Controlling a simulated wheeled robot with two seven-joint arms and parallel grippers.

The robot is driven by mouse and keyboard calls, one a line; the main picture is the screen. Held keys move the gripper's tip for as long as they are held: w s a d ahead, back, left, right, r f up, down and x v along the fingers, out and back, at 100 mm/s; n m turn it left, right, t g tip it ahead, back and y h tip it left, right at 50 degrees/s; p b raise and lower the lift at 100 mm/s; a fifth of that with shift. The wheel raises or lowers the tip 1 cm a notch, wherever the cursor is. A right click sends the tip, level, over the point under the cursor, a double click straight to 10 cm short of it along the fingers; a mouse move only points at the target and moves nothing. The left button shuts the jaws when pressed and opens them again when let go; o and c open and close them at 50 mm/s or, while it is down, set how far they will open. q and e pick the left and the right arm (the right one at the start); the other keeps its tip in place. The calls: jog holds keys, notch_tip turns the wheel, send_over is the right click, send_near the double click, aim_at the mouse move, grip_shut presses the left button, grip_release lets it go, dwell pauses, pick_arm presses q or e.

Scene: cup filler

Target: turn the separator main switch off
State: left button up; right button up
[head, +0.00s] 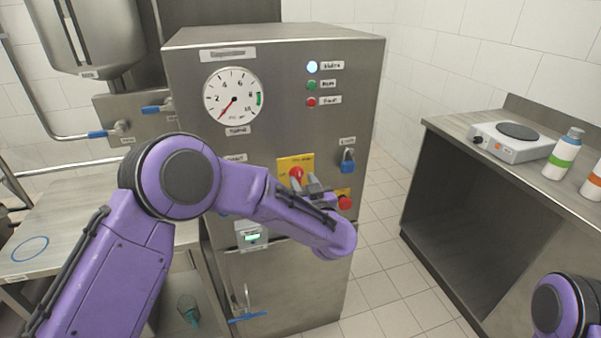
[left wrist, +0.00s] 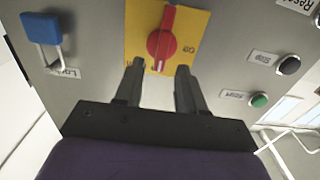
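The separator main switch is a red rotary knob (head: 296,174) on a yellow plate (head: 287,162), on the front of the steel cabinet. In the left wrist view the knob (left wrist: 164,42) has its bar running nearly up and down, slightly tilted. The yellow plate (left wrist: 196,22) has small labels, one at the right and one partly hidden at the left. My left gripper (head: 307,184) is at the switch. In the left wrist view its fingers (left wrist: 159,70) are apart, one to each side below the knob, with nothing visibly gripped. My right gripper is not in view.
A blue padlock (head: 347,160) and a red button (head: 344,202) sit right of the switch. Stop (left wrist: 288,65) and start (left wrist: 259,101) buttons are near it in the left wrist view. A gauge (head: 233,96) is above. A bench with a hot plate (head: 512,141) stands right, across open floor.

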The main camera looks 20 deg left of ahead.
aim_at(300, 175)
pick_arm(q)
jog(key=shift+x, duration=1.7)
grip_shut()
